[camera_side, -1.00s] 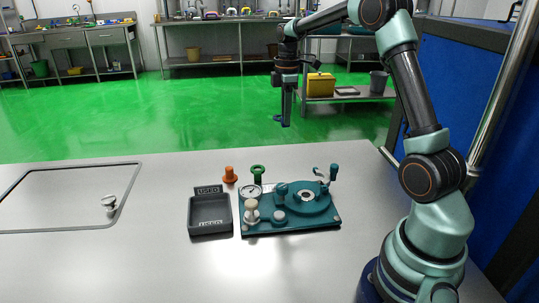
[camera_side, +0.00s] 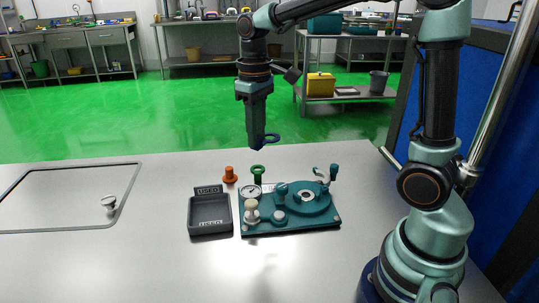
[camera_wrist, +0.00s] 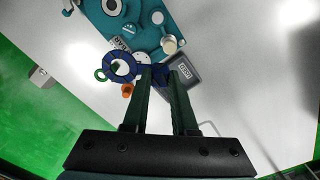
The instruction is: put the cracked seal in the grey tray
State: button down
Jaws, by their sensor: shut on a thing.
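My gripper (camera_side: 257,143) hangs in the air above the back of the table, pointing down. It is shut on a dark blue seal (camera_side: 277,138), a ring that sticks out to one side of the fingertips. In the wrist view the blue seal (camera_wrist: 135,66) shows at the left of the fingertips (camera_wrist: 158,74); no crack can be made out. The grey tray (camera_side: 210,229), labelled USED, stands on the table in front of and left of the gripper. In the wrist view the tray (camera_wrist: 191,73) is partly behind the fingers.
A teal fixture (camera_side: 290,222) with a gauge, knobs and a round seat stands right beside the tray. An orange part (camera_side: 230,174) and a green part (camera_side: 258,173) stand behind them. A framed panel with a knob (camera_side: 108,201) lies at left. The table front is clear.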

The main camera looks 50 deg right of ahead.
jog(key=w+a+n, duration=0.8)
jog(key=a, duration=0.2)
notch_tip(320, 180, down, 21)
jog(key=shift+d+r, duration=0.15)
jog(key=shift+s+f, duration=0.1)
jog(key=shift+f, duration=0.15)
jog(key=c, duration=0.7)
grip_release()
jog(key=shift+r, duration=0.1)
